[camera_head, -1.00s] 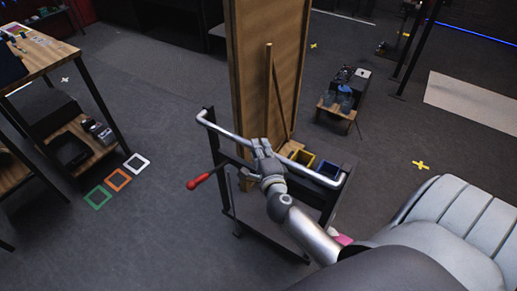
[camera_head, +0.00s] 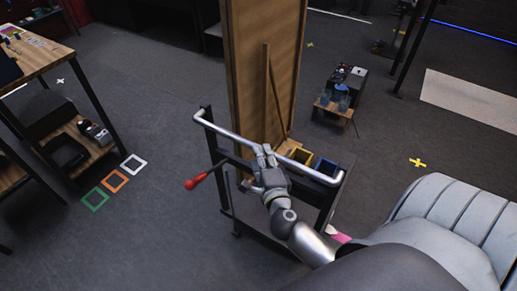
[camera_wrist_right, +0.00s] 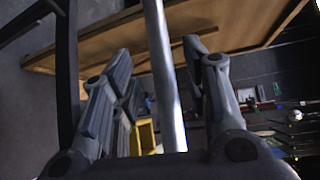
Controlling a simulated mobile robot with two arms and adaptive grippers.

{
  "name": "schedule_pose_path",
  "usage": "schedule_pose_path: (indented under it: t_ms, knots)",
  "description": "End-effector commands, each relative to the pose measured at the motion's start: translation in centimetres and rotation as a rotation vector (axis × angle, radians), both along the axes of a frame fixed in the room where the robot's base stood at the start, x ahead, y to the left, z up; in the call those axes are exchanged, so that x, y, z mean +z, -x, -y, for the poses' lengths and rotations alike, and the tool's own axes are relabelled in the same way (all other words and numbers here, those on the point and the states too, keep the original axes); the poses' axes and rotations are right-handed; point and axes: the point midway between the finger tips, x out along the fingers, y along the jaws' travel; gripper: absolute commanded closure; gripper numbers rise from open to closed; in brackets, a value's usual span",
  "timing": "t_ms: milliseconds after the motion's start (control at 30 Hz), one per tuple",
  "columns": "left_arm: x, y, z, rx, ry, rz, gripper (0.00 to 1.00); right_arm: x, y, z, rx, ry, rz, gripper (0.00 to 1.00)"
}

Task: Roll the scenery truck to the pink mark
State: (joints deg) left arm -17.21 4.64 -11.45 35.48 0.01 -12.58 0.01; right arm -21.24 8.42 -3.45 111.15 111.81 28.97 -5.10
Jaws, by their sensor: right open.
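The scenery truck is a dark wheeled frame (camera_head: 221,180) carrying a tall wooden panel (camera_head: 245,70), a silver push bar (camera_head: 225,132) and a red-knobbed lever (camera_head: 191,184). My right gripper (camera_head: 264,148) is at the middle of the push bar. In the right wrist view, the open fingers (camera_wrist_right: 160,50) stand on either side of the bar (camera_wrist_right: 163,85), with gaps visible. A small part of the pink mark (camera_head: 341,238) shows beside my right arm; the rest is hidden. My left gripper is out of view.
Green (camera_head: 95,199), orange (camera_head: 115,180) and white (camera_head: 134,164) floor squares lie left, by a shelved table (camera_head: 35,62). A yellow cross (camera_head: 418,162) lies right. A pale padded seat (camera_head: 450,220) is at lower right. A low stand (camera_head: 331,109) is behind the truck.

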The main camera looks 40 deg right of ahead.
Motion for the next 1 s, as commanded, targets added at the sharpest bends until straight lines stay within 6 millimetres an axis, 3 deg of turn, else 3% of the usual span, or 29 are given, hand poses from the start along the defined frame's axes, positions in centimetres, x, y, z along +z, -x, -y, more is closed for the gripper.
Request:
schedule_pose_path:
  t_ms: [200,400,1000]
  knots:
    - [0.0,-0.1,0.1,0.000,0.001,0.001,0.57,0.5,3.9,-1.5,-0.002,-0.001,-0.002,0.58]
    - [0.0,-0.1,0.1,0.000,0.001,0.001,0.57,0.9,5.9,-2.3,-0.002,0.000,-0.001,0.58]
    - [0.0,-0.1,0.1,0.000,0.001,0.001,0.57,1.1,6.6,-2.6,-0.002,0.001,0.001,0.58]
